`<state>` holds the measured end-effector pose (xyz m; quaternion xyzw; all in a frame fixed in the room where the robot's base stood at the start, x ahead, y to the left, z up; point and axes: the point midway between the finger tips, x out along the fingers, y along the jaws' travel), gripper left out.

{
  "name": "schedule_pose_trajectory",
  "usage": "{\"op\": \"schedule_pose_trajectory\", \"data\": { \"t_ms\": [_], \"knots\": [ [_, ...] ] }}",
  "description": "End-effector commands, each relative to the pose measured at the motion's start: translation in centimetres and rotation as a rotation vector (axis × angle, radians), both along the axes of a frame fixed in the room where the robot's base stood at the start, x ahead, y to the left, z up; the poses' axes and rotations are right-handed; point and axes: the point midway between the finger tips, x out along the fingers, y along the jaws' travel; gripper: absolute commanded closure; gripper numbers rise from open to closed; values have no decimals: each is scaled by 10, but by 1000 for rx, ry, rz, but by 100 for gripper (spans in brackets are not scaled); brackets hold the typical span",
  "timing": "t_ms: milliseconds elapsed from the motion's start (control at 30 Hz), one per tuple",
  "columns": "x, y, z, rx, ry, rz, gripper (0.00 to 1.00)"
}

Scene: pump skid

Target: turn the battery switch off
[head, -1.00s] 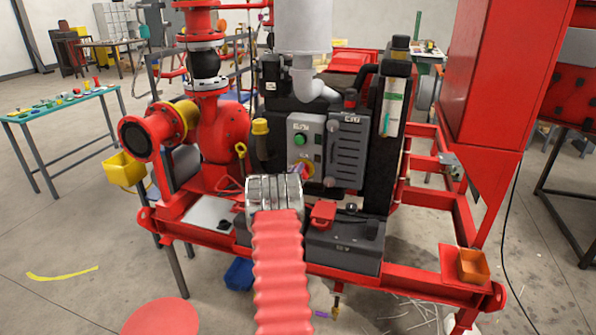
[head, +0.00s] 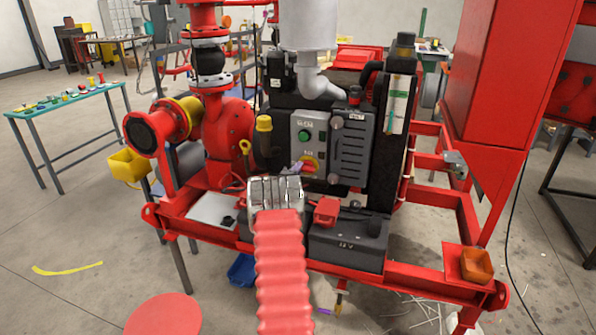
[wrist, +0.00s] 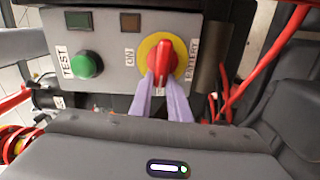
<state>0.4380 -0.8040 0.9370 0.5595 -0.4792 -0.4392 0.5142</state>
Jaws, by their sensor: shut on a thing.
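The battery switch (wrist: 165,58) is a red handle on a yellow disc, on a grey control panel (wrist: 108,75). In the wrist view its handle stands roughly upright, with the ON label at the disc's left and the BATTERY label at its right. The switch also shows in the head view (head: 311,164), partly behind my fingers. My gripper (wrist: 162,82) has two pale purple fingers shut on the lower part of the handle. In the head view my gripper (head: 297,167) meets the panel's lower end. No OFF label is readable.
A green TEST button (wrist: 86,65) sits on the same panel, left of the switch in the wrist view. A red cable (wrist: 270,52) runs close at the right. A dark battery box (head: 348,240) stands below the panel.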

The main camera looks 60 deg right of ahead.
Motion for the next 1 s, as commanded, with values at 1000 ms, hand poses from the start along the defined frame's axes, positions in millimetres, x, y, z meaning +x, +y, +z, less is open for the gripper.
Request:
{"op": "schedule_pose_trajectory", "data": {
  "t_ms": [1000],
  "knots": [
    [2, 1, -5, -12, 101, 4, 65]
  ]
}}
